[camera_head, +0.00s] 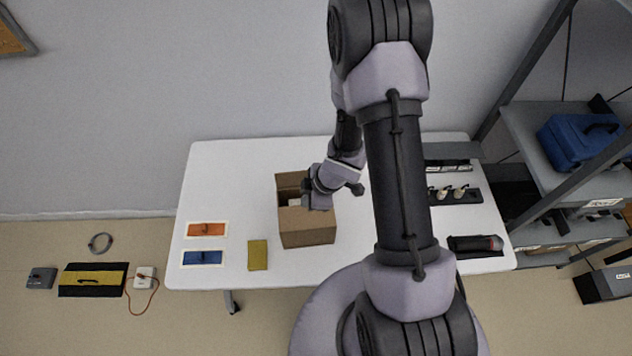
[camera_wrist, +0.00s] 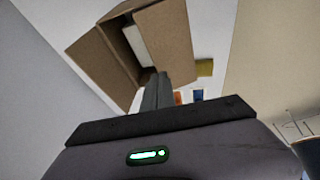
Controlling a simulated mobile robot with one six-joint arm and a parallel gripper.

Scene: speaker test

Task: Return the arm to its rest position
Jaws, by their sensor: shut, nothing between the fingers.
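My arm reaches from the bottom right of the head view up and over the white table (camera_head: 215,270). My gripper (camera_head: 306,194) is at the open cardboard box (camera_head: 308,236), above its right part as seen there. In the wrist view my gripper (camera_wrist: 157,84) has its grey fingers together, with nothing seen between them. The box (camera_wrist: 103,70) shows beyond the fingers, its flaps open and a white item (camera_wrist: 138,45) inside. The fingers' exact height over the box is hard to tell.
An orange (camera_head: 206,229) and a blue (camera_head: 202,258) item lie on the table's left, beside a yellow pad (camera_head: 258,255). A black holder with white pieces (camera_head: 453,194) and a dark cylinder (camera_head: 475,243) are on the right. A shelf with a blue case (camera_head: 575,141) stands beyond.

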